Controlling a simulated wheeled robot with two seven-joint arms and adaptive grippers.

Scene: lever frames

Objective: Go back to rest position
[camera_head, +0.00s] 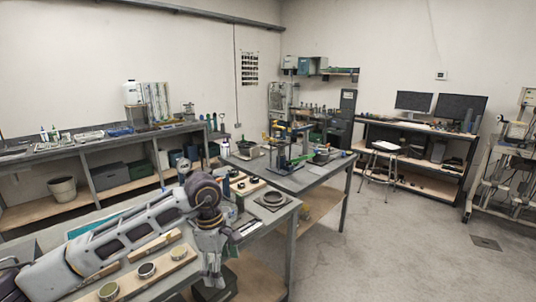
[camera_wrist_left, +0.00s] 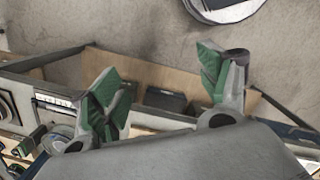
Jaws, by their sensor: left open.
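My left arm comes in from the left over the near workbench. My left gripper (camera_head: 213,272) hangs down by the bench's front edge. In the left wrist view its two green-padded fingers stand apart, and the gripper (camera_wrist_left: 165,88) is open with nothing between the fingers. My right gripper is in neither view.
The near bench holds a wooden board with several round parts (camera_head: 147,269) beside my arm. A dark square piece with a ring (camera_head: 272,200) lies at its right end. A second table (camera_head: 312,176) with equipment adjoins it. A stool (camera_head: 384,155) stands farther off. Open floor (camera_head: 400,250) lies right.

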